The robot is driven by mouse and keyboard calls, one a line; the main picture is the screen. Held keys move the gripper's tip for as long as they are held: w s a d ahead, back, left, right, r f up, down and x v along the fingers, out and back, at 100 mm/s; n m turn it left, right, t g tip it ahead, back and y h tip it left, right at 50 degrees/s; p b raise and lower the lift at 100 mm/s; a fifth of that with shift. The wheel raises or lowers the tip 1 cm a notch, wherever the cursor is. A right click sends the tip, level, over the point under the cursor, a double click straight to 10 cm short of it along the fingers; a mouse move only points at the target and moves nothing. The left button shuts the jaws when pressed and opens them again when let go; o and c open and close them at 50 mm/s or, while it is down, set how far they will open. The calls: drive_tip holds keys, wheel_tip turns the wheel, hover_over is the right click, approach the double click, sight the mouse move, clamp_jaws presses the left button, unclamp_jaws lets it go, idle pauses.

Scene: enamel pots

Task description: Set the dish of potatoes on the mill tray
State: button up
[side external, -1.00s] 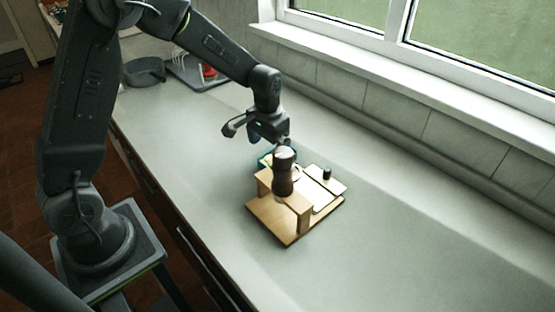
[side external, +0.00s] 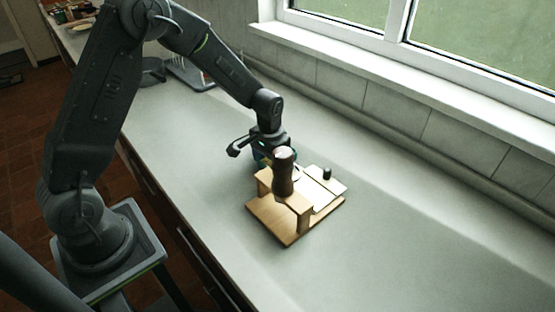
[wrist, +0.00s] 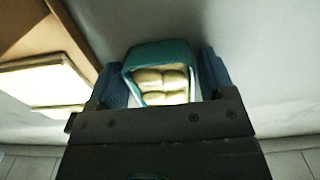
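The dish of potatoes (wrist: 160,82) has a teal rim and several pale potatoes in it. In the wrist view it lies between the two blue finger pads of my gripper (wrist: 168,82), which stand apart on either side of it with little room. In the side view my gripper (side external: 266,150) is low at the tray's far end, and the dish is mostly hidden behind it and the mill. The wooden mill tray (side external: 272,226) carries a raised wooden bridge and a dark brown mill (side external: 284,176). Part of the tray shows in the wrist view (wrist: 92,22).
A pale panel (side external: 325,188) and a small black knob (side external: 327,173) are on the tray's right side. A dark pot (side external: 152,70) and a rack (side external: 190,74) stand at the back left. The counter (side external: 400,230) right of the tray is clear, up to the window wall.

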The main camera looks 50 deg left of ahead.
drive_tip(key=c, duration=0.8)
